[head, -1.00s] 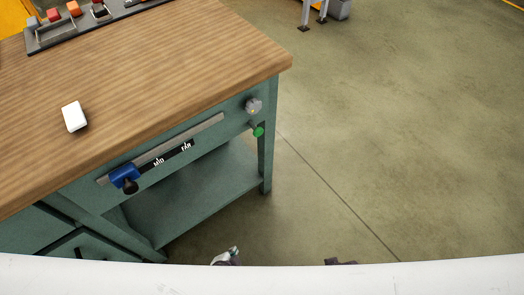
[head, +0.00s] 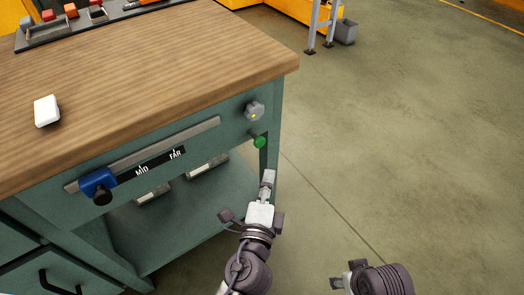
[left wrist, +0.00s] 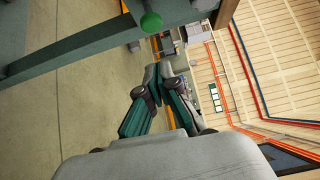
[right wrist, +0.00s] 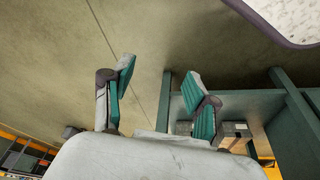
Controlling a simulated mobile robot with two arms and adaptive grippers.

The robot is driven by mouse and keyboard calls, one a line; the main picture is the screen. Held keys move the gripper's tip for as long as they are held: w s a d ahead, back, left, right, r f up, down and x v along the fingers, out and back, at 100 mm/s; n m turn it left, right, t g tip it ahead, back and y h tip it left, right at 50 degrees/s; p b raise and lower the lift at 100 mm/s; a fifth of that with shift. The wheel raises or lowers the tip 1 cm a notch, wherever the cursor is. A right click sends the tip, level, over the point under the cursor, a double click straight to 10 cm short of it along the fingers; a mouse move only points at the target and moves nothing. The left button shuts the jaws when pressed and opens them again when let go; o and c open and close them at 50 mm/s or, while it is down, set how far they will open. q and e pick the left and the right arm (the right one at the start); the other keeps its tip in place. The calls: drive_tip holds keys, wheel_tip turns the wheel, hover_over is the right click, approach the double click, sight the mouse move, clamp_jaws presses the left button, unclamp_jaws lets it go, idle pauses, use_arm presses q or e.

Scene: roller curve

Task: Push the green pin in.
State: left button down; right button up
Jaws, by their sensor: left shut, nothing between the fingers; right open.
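The green pin (head: 260,142) sticks out of the right end of the workbench's front panel, below a grey knob (head: 254,111). The pin (left wrist: 151,22) also shows near the top of the left wrist view. My left gripper (head: 268,177) is shut and empty, a little below the pin in the head view and apart from it. Its closed fingertips (left wrist: 164,70) show in the left wrist view. My right gripper (head: 342,280) is low at the bottom edge of the head view. Its spread, empty fingers (right wrist: 163,82) show in the right wrist view.
The wooden bench top (head: 170,70) holds a white block (head: 47,110). A blue slider (head: 98,184) sits left on the rail beside the MID and FAR labels. A lower shelf (head: 180,222) lies under the panel. The floor (head: 400,130) right of the bench is clear.

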sight(255, 144)
use_arm(q)
drive_tip(key=shift+w+a+p, duration=0.15)
drive_tip(key=shift+w+a, duration=0.15)
drive_tip(key=shift+w, duration=1.05)
drive_tip(key=shift+w+a+p, duration=0.2)
drive_tip(key=shift+w+a, duration=0.05)
drive_tip(key=shift+w, duration=1.05)
drive_tip(key=shift+w+a+p, duration=0.15)
drive_tip(key=shift+w+a, duration=0.15)
drive_tip(key=shift+w, duration=1.05)
use_arm(e)
drive_tip(key=shift+s+x, duration=0.2)
drive_tip(key=shift+x, duration=0.95)
drive_tip(key=shift+s+x, duration=0.2)
drive_tip(key=shift+x, duration=1)
drive_tip(key=shift+f, duration=0.1)
use_arm(q)
drive_tip(key=shift+w+a, duration=0.15)
drive_tip(key=shift+w, duration=0.05)
drive_tip(key=shift+w+a+r, duration=0.1)
drive_tip(key=shift+w+a, duration=0.65)
drive_tip(key=shift+w, duration=0.25)
use_arm(e)
drive_tip(key=shift+s+f, duration=0.25)
drive_tip(key=shift+f, duration=0.5)
